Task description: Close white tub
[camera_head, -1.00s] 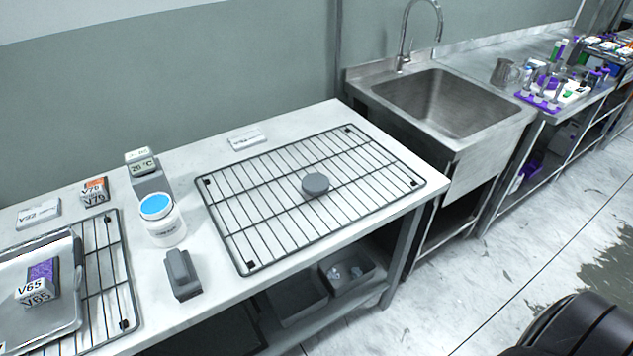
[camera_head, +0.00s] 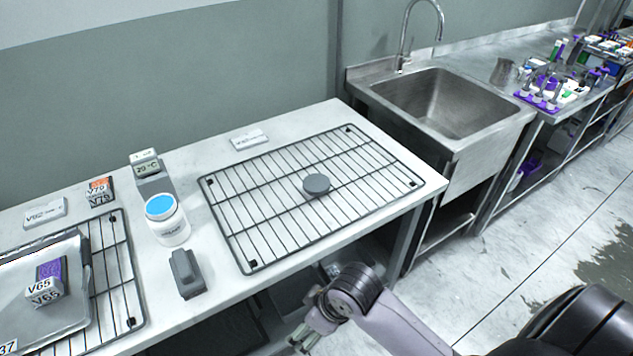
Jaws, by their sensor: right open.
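The white tub (camera_head: 172,232) stands upright on the white table, left of the middle rack. Its round top shows bright blue (camera_head: 160,206) inside a white rim, with no lid on it. A grey round disc, which looks like a lid (camera_head: 316,184), lies flat on the wire rack. My right gripper (camera_head: 302,338) is at the bottom of the picture, in front of the table's front edge and apart from the tub and the disc. It is open and holds nothing that I can see. My left gripper is not in view.
The wire rack (camera_head: 262,264) fills the table's right part. A grey block (camera_head: 186,273) stands in front of the tub, and a thermometer display (camera_head: 147,168) behind it. A tray (camera_head: 75,315) with a V65 block lies at left. A sink (camera_head: 440,105) adjoins at right.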

